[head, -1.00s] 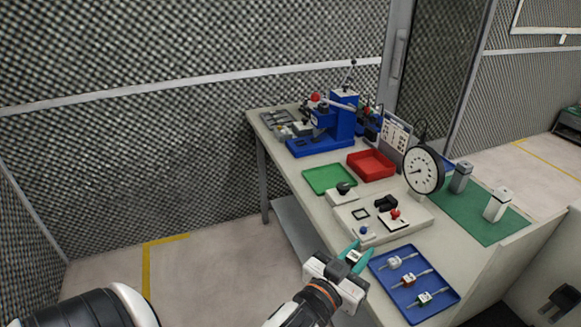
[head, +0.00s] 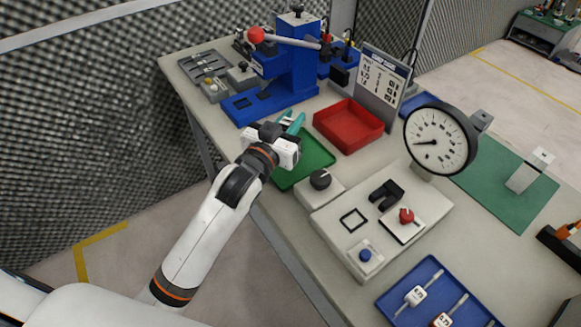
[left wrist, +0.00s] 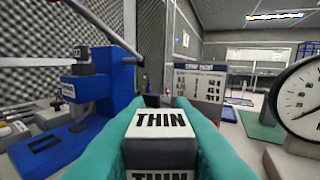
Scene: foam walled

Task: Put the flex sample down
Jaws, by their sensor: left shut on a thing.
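The flex sample (left wrist: 160,122), a grey block with white labels reading THIN, is held between the teal fingers of my left gripper (head: 293,123). In the left wrist view the fingers of my left gripper (left wrist: 160,135) press on both its sides. In the head view the sample is mostly hidden by the gripper. The gripper is over the far left part of the green tray (head: 314,163), in front of the blue press (head: 290,72); its exact height above the tray is hard to tell. My right gripper is not in view.
A red tray (head: 350,128) lies right of the green one. A knob box (head: 318,187), a pale fixture plate (head: 340,240) and a dial gauge (head: 438,140) stand nearer. The blue tray (head: 390,305) holds labelled pieces. A sign (head: 384,77) stands behind the red tray.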

